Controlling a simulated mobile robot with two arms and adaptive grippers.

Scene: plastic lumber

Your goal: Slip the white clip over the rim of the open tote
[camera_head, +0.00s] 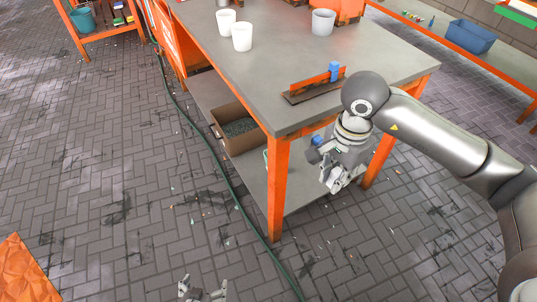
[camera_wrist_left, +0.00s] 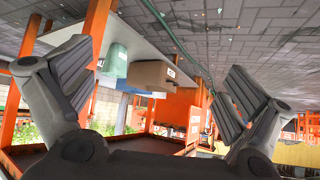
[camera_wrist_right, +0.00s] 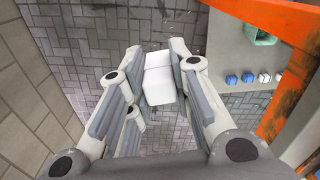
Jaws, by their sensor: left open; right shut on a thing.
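My right gripper (camera_head: 342,180) is beside the front right corner of the workbench, over the brick floor. In the right wrist view its fingers (camera_wrist_right: 155,85) are shut on the white clip (camera_wrist_right: 165,78), a small white block. Part of the clip is hidden by the fingers. My left gripper (camera_head: 203,292) is open and empty low over the floor at the bottom edge; its spread fingers also show in the left wrist view (camera_wrist_left: 155,95). A blue open bin (camera_head: 471,37) on the far right rack resembles a tote. I cannot tell whether it is the tote meant.
The workbench (camera_head: 250,70) carries white cups (camera_head: 242,37), a grey cup (camera_head: 323,22) and an orange strip (camera_head: 318,82) with a blue clip (camera_head: 334,70). A brown box (camera_head: 238,143) stands on its lower shelf. Orange legs (camera_head: 277,195) bound the bench. The floor in front is mostly clear.

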